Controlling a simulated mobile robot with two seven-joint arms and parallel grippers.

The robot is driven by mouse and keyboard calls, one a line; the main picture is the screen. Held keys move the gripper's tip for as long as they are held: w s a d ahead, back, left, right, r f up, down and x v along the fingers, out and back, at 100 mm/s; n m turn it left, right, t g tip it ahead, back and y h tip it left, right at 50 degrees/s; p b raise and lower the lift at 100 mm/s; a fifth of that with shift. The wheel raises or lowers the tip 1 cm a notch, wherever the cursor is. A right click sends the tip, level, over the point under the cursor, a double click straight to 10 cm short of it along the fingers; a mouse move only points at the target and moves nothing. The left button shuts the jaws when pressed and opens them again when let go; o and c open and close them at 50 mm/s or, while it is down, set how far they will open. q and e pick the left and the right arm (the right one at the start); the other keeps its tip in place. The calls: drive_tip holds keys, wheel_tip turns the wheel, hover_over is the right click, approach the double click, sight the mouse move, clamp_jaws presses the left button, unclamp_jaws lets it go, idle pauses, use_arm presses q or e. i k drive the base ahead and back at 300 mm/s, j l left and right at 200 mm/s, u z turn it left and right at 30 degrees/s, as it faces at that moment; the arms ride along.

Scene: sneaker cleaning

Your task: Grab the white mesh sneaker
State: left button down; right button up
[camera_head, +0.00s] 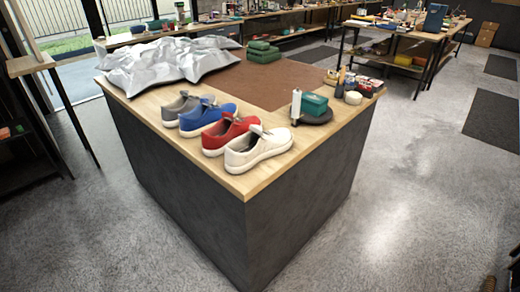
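The white sneaker (258,150) stands upright on the light wood top of the near counter (238,186), close to its front corner. It is the nearest of a row of shoes, with its toe toward the right. A red sneaker (228,134) stands just behind it and partly overlaps it in the view. A blue sneaker (205,119) and a grey sneaker (181,107) stand farther back in the row. Neither of my grippers is in view, and nothing holds the white sneaker.
Right of the shoes, a dark round tray (318,119) holds a teal box (314,104) and a white bottle (296,104). Brushes and small jars stand at the right corner. Floor before the counter is clear.

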sight(257, 145)
drive_tip(key=i+j+z, duration=0.15)
drive_tip(key=j+z, duration=0.15)
drive_tip(key=z, duration=0.15)
drive_tip(key=j+z, duration=0.3)
drive_tip(key=z, duration=0.15)
drive_tip(key=i+j+z, duration=0.1)
drive_tip(key=j+z, duration=0.35)
